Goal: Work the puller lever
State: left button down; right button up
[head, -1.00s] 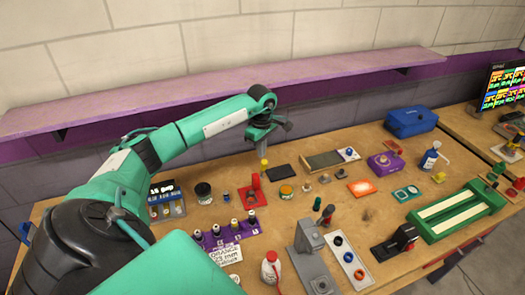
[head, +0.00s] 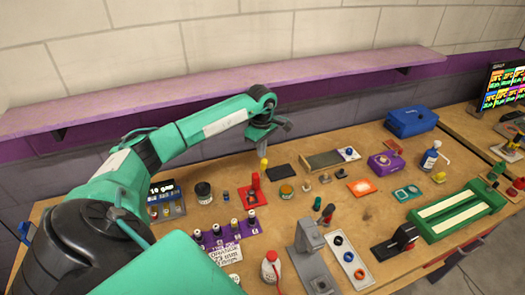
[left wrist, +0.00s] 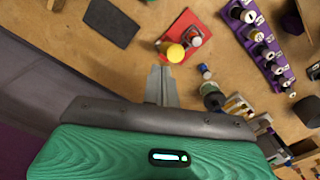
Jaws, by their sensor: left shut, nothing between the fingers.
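The puller lever (head: 255,181) is a red piece on a red base plate, with a yellow knob (head: 263,163) at its top. In the left wrist view I look down on the yellow knob (left wrist: 175,52) and the red plate (left wrist: 187,26). My left gripper (head: 262,150) is above the knob in the head view. In the left wrist view its shut fingertips (left wrist: 160,70) are close beside the knob, with nothing between them. Whether they touch the knob I cannot tell. My right gripper is not in view.
A purple rack (head: 228,236) with several capped posts stands in front of the lever. A black pad (head: 281,171) lies to its right and a dark jar (head: 203,192) stands to its left. The pink shelf (head: 200,94) runs along the wall behind.

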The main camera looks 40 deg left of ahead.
pick_arm(q)
jog(key=shift+f+b, duration=0.75)
jog(key=shift+f, duration=0.2)
jog(key=shift+f+b, duration=0.5)
jog(key=shift+f, duration=0.15)
jog(key=shift+s+d, duration=0.3)
jog(key=shift+d, duration=0.25)
